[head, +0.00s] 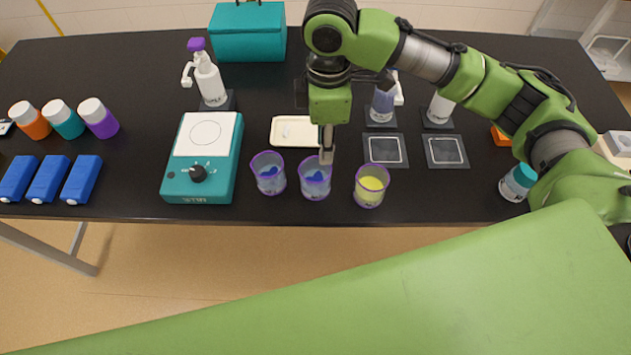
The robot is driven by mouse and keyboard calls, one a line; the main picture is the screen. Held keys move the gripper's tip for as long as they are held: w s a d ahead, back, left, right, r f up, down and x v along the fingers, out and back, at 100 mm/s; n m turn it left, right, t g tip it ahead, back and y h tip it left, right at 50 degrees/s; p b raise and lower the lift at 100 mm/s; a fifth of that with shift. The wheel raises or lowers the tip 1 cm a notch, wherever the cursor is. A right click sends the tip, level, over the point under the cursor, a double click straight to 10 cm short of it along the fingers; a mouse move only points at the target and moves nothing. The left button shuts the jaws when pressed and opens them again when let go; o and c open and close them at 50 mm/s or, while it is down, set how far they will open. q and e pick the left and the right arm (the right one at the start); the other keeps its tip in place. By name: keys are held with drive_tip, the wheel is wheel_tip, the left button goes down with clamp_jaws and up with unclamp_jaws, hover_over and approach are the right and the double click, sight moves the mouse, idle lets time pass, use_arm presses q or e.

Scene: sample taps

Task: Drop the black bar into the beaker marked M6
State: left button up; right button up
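Three purple-rimmed beakers stand in a row near the table's front edge: a left one (269,180) and a middle one (314,187) with blue inside, and a right one (369,189) with yellow inside. Their markings are too small to read, so I cannot tell which is M6. My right gripper (327,156) points down at the middle beaker's back rim, its fingertips overlapping the rim in the picture. Its fingers look close together, but I cannot tell whether they hold anything. I cannot make out the black bar. My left gripper is not in view.
A white tray (283,143) lies behind the beakers. A teal stirrer (176,188) stands left of them. Two dark square pads (385,150) lie to the right. Several bottles and blue boxes (48,178) are at the left. My green arm link crosses the front.

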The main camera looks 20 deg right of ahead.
drive_tip(key=o, duration=0.8)
wheel_tip(320, 180, up, 12)
drive_tip(key=shift+r, duration=0.1)
idle(0.5)
